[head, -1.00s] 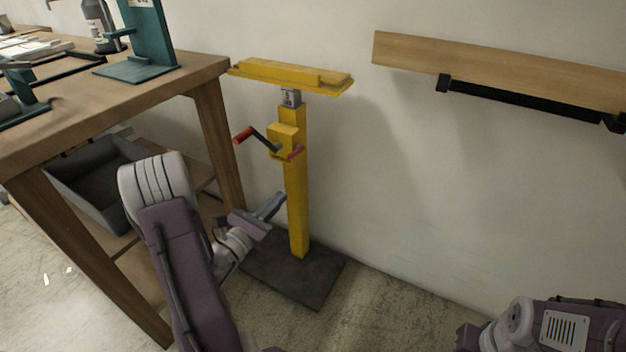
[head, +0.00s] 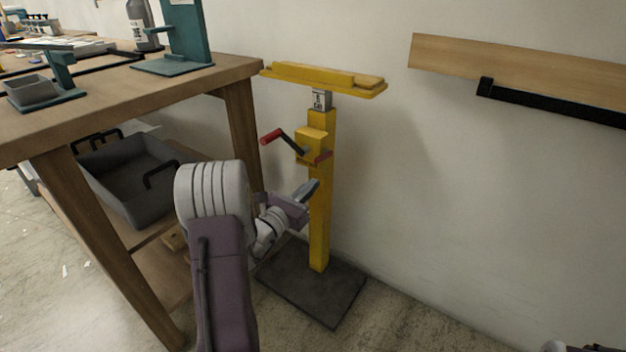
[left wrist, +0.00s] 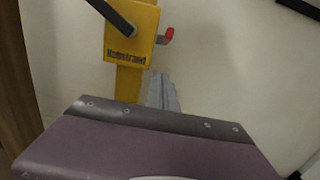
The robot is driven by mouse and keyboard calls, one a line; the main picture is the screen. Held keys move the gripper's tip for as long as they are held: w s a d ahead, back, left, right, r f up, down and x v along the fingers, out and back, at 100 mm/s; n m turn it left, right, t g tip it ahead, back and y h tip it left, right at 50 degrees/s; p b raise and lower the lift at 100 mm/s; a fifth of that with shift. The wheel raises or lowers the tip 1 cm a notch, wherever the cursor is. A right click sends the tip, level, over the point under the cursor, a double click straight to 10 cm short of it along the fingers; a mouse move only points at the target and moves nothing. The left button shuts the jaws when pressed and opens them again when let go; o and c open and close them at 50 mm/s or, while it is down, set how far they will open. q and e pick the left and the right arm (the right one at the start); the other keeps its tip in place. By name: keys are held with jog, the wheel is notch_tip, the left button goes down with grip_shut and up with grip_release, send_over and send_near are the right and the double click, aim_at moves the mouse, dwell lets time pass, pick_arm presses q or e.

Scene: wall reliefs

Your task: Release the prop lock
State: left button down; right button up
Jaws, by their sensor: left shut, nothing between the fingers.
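A yellow prop stand (head: 319,215) rises from a dark floor plate (head: 312,288) and carries a flat yellow top (head: 325,78). Its yellow housing (head: 311,145) has a dark crank with a red grip (head: 271,136) on the left. A small red lever (head: 324,157) sticks out at the lower right; it also shows in the left wrist view (left wrist: 166,36). My left gripper (head: 312,188) is shut and empty, in front of the post and below the housing. In the left wrist view its fingers (left wrist: 162,92) point up toward the housing, below the red lever, apart from it.
A wooden workbench (head: 150,95) stands at the left, with a grey bin (head: 130,185) on its lower shelf. A wooden rail (head: 530,65) with a black bar (head: 550,104) is on the wall at right.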

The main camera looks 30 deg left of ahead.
aim_at(322, 156)
pick_arm(q)
jog(key=shift+w+r+b, duration=0.1)
jog(key=shift+w+r, duration=0.15)
jog(key=shift+r, duration=0.4)
jog(key=shift+w+r+b, duration=0.1)
jog(key=shift+w+r, duration=0.1)
jog(key=shift+r, duration=0.5)
jog(key=shift+w+r+b, duration=0.1)
jog(key=shift+w+r, duration=0.15)
jog(key=shift+r, duration=0.4)
